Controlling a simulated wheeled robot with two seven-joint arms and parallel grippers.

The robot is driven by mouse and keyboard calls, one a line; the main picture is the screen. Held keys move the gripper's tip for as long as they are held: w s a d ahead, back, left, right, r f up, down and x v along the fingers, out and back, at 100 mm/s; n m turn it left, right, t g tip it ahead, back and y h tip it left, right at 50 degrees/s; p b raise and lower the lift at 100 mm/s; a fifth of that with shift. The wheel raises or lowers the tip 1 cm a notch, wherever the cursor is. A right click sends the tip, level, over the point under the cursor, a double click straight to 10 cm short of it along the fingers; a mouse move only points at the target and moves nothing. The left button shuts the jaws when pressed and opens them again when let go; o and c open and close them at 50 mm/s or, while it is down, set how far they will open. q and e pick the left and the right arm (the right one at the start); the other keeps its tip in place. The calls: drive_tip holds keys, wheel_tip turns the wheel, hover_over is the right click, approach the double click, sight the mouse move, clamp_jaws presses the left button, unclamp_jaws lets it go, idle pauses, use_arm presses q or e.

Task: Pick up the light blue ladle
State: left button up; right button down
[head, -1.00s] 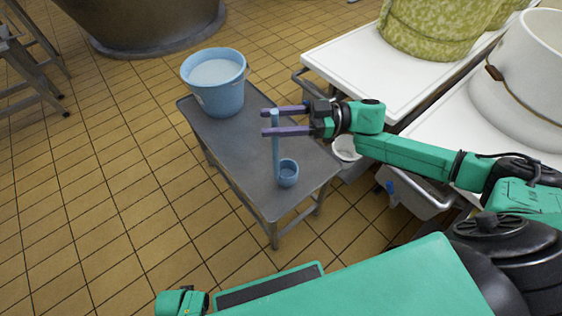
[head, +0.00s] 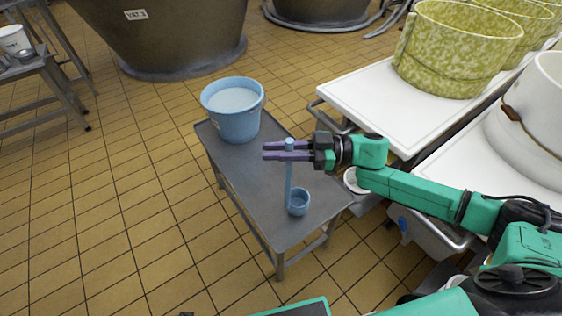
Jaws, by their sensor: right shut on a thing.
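The light blue ladle (head: 289,180) is upright, with its long handle up and its round cup (head: 299,203) at the bottom, over the grey metal table. I cannot tell whether the cup touches the tabletop. My right gripper (head: 287,150) comes in from the right and is shut on the ladle near the top of the handle. The purple fingers lie on either side of the handle and point left. My left gripper is not in this view.
The small grey table (head: 241,180) also bears a blue bucket (head: 233,110) of pale liquid at its far end. White worktables with a speckled green mould (head: 456,50) stand at right. A large vat (head: 160,35) stands behind.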

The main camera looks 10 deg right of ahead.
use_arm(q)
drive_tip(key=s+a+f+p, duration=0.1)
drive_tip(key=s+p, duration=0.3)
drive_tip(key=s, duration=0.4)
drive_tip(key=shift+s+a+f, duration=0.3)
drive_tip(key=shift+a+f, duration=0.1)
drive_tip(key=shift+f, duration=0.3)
use_arm(e)
wheel_tip(320, 180, up, 19)
drive_tip(key=shift+r, duration=0.15)
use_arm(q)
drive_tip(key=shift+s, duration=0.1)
